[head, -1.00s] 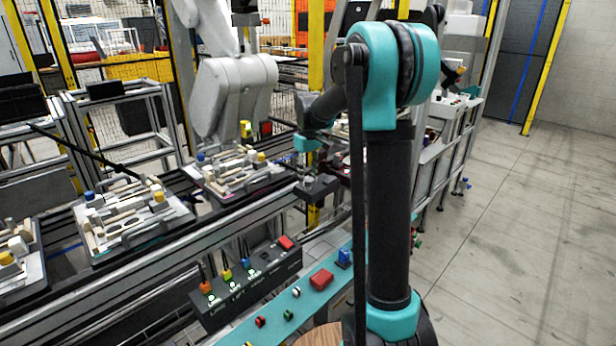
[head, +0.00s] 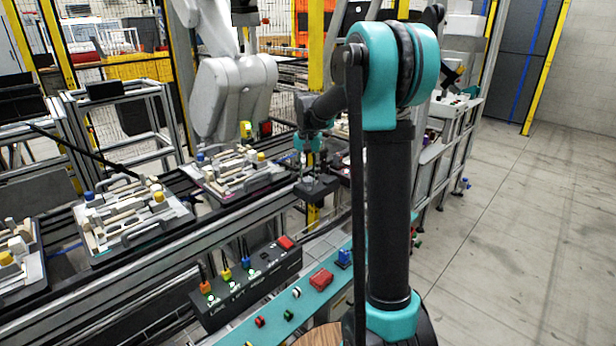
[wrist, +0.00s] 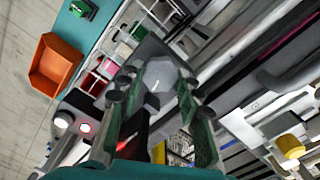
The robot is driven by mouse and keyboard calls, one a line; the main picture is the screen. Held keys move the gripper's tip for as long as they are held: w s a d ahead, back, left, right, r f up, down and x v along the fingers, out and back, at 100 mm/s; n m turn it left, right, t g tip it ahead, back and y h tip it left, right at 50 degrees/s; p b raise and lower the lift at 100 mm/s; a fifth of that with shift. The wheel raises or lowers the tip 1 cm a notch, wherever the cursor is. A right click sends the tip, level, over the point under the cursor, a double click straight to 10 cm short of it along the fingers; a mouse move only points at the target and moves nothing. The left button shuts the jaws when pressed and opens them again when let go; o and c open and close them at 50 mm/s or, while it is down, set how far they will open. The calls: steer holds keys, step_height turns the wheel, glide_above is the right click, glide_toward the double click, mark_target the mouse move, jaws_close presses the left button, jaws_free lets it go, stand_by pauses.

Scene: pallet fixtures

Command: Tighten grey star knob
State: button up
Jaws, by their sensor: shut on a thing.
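The grey star knob (wrist: 160,74) shows in the wrist view between the tips of my gripper (wrist: 152,92). Its top looks light grey and rounded, and its lobes are hard to make out. The green fingers stand on either side of it with their dark pads against it, so my gripper is shut on the knob. In the head view my gripper (head: 309,168) points down at a dark fixture block (head: 317,190) at the near edge of the conveyor. The knob itself is too small and covered to make out there.
Pallets with wooden and grey parts (head: 237,172) sit on the conveyor left of my gripper. A grey robot arm (head: 232,95) hangs behind the pallets. Open floor is at right.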

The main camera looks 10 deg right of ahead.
mark_target(308, 179)
steer(key=shift+m, duration=0.9)
steer(key=o, duration=0.9)
steer(key=shift+r, duration=0.1)
step_height(308, 179, up, 12)
steer(key=shift+f, duration=0.1)
steer(key=s+d+f+n+t, duration=0.1)
steer(key=s+f+n, duration=0.1)
steer(key=s+f, duration=0.6)
steer(key=s+d+f+n+t, duration=0.1)
steer(key=s+d+f+n, duration=0.1)
steer(key=s+f, duration=0.6)
steer(key=s+d+f+n+t, duration=0.1)
steer(key=s+f+n+t, duration=0.1)
steer(key=s+f, duration=0.6)
steer(key=shift+s+d+n, duration=0.1)
steer(key=shift+s+n, duration=0.05)
steer(key=shift+s, duration=1.5)
steer(key=shift+s+d+n, duration=0.1)
steer(key=shift+s+n, duration=0.05)
steer(key=shift+s, duration=1.45)
